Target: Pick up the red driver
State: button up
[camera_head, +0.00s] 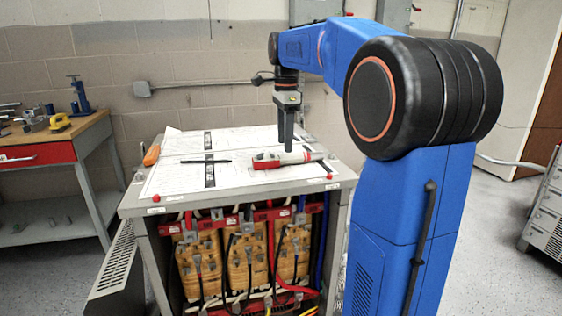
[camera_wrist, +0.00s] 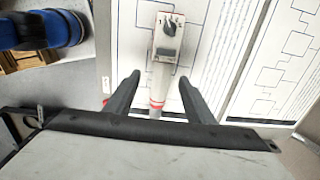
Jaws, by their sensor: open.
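A red and pale grey tool (camera_head: 267,161) lies on the papers on top of the cabinet. No plain red driver can be made out for certain. In the wrist view a pale tool (camera_wrist: 161,72) with a dark dial and red bands lies between my fingers, below them. My gripper (camera_head: 287,148) points down over the cabinet top, above the grey part of the tool. In the wrist view my gripper (camera_wrist: 158,78) is open, its two fingers apart on either side of the tool. It holds nothing.
A thin black rod (camera_head: 205,161) and an orange object (camera_head: 151,155) lie to the left on the cabinet top (camera_head: 250,187). Small red knobs (camera_head: 155,198) sit near its front edge. A workbench (camera_head: 50,141) with tools stands at the left.

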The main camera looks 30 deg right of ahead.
jog(key=shift+w+d+f, duration=0.1)
jog(key=shift+w+f, duration=0.05)
jog(key=shift+f, duration=1.15)
jog(key=shift+w+d+f, duration=0.1)
jog(key=shift+w+f, duration=0.05)
jog(key=shift+f, duration=1.1)
grip_shut()
notch_tip(320, 180, up, 10)
jog(key=c, duration=0.7)
grip_release()
jog(key=shift+c, duration=0.2)
grip_shut()
